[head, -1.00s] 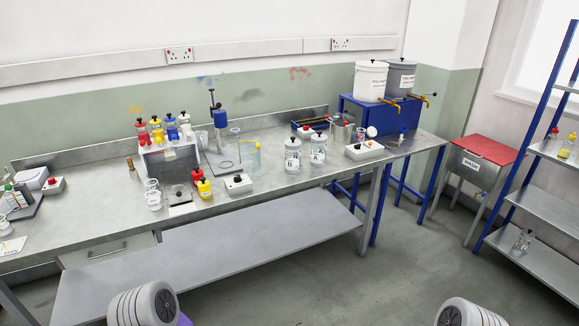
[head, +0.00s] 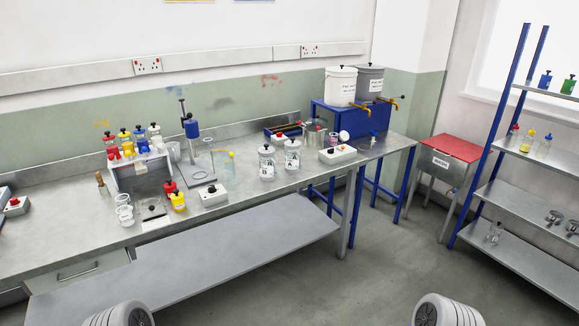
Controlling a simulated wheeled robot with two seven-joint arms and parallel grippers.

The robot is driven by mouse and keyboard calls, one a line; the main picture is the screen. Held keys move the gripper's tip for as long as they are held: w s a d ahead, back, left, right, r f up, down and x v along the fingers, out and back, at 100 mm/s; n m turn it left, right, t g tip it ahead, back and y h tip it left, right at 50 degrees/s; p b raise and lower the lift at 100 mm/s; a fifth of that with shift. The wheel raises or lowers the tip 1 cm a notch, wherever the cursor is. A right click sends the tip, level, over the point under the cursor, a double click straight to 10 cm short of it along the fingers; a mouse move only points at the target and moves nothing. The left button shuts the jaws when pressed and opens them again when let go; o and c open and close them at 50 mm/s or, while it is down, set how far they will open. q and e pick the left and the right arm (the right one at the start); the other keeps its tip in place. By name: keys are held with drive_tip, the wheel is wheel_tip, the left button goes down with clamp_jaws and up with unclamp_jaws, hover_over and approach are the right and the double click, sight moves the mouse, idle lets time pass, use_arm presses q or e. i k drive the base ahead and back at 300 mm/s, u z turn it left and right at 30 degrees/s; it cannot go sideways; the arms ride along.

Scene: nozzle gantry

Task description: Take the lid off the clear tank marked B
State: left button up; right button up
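The clear tank marked B (head: 267,164) stands upright on the steel bench, right of the middle. Its pale lid (head: 266,149) with a dark knob is on top. The similar clear tank marked A (head: 292,157) stands close on its right, also lidded. The letters are small now but read B and A in the earlier frame. Neither of my grippers is in view; only rounded grey-white parts of my arms show at the bottom edge.
Two drums (head: 341,86) (head: 370,80) stand on a blue stand. Bare bench (head: 245,187) lies in front of the tanks.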

sight(266, 150)
drive_tip(key=z, duration=0.35)
drive_tip(key=i, duration=2.4)
drive_tip(key=u, duration=0.25)
